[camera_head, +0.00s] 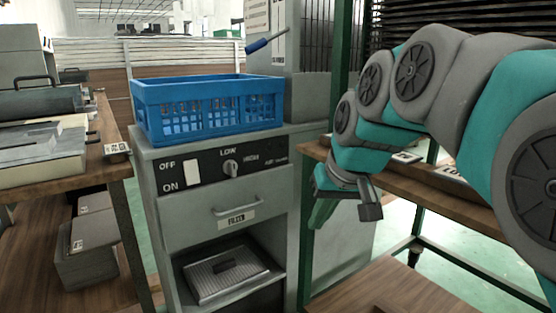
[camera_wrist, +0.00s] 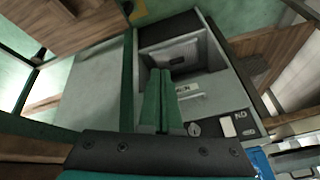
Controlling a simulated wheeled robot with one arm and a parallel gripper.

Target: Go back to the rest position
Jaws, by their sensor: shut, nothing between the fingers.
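My gripper (camera_head: 344,205) hangs at the end of my grey and teal arm, in front of the right side of the grey cabinet and by a green post. In the wrist view my gripper (camera_wrist: 161,72) shows its two green fingers together, with nothing between them. Beyond the fingers are the cabinet's drawer and the open shelf below it. The fingers look apart from the cabinet, though the gap is hard to judge.
A blue crate (camera_head: 208,108) stands on the cabinet (camera_head: 222,195), which has a panel with a knob (camera_head: 230,167) and a white switch (camera_head: 192,173). A tray (camera_head: 226,271) lies in the lower shelf. Wooden tables (camera_head: 70,181) stand left and right.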

